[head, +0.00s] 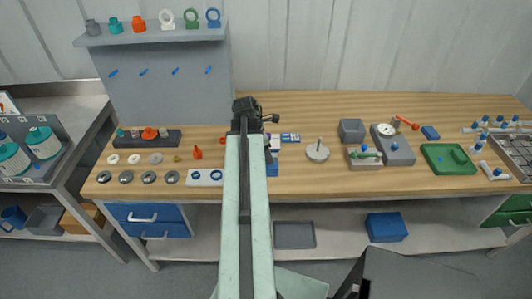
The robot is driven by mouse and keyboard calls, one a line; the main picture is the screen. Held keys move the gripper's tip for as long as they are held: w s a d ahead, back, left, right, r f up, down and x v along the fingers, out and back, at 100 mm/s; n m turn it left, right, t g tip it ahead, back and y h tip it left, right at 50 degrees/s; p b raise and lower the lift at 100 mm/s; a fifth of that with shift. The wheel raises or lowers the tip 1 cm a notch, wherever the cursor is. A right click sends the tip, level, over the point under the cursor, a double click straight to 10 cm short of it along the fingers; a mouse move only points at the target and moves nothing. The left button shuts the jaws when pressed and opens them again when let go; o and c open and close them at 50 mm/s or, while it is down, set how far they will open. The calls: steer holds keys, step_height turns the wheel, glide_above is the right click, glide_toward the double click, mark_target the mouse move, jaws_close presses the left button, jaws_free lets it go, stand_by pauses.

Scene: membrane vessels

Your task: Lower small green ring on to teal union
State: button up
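A green ring (191,19) stands upright on the wall shelf between a white ring and a blue ring; I cannot tell if it is the small one, and I make out no other green ring. A teal union (115,25) stands on the same shelf at the left. A small teal piece (120,132) also shows at the left end of the dark rack on the bench. My gripper (262,118) is over the middle of the bench, past the end of my pale arm. Its fingers are too small to read, and I cannot tell if it holds anything. My arm hides part of the bench.
The dark rack (178,139) holds several small fittings. Loose washers lie in front of it, with a white plate of blue rings (216,174). Right are a round plate with a post (317,152), a gauge block (393,148) and a green tray (433,170).

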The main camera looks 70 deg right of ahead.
steer(key=p+v, duration=0.7)
steer(key=shift+r, duration=0.35)
steer(key=shift+w+a, duration=0.1)
